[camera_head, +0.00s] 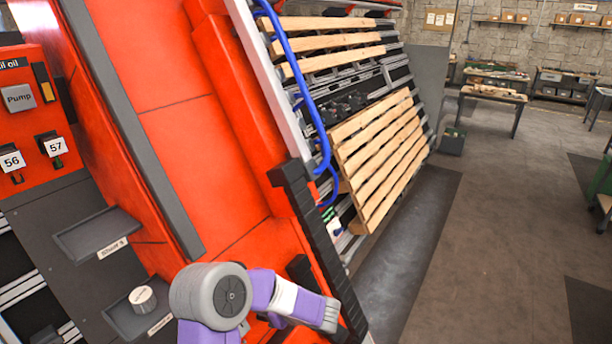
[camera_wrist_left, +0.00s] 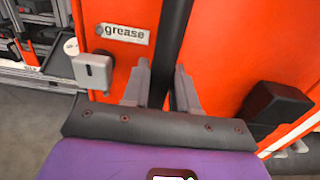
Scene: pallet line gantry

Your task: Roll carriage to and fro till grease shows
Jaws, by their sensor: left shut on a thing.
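The large red machine body (camera_head: 170,90), which seems to be the carriage, leans across the left half of the head view. In the left wrist view its red panel (camera_wrist_left: 225,55) bears a "grease" label (camera_wrist_left: 122,34) with a small grey box (camera_wrist_left: 93,70) below it. I make out no grease on the surfaces in view. My left gripper (camera_wrist_left: 161,75) is shut on a dark upright bar (camera_wrist_left: 176,30) in front of the red panel. In the head view my arm comes in at the bottom, and its fingertips are not clear there. My right gripper is in neither view.
Wooden pallets (camera_head: 385,150) lie on the sloping rack with a blue hose (camera_head: 310,105) beside them. At left are a "Pump" button (camera_head: 18,97), a shelf (camera_head: 97,235) and a white tin (camera_head: 142,298). A black block (camera_wrist_left: 275,105) juts out near the gripper.

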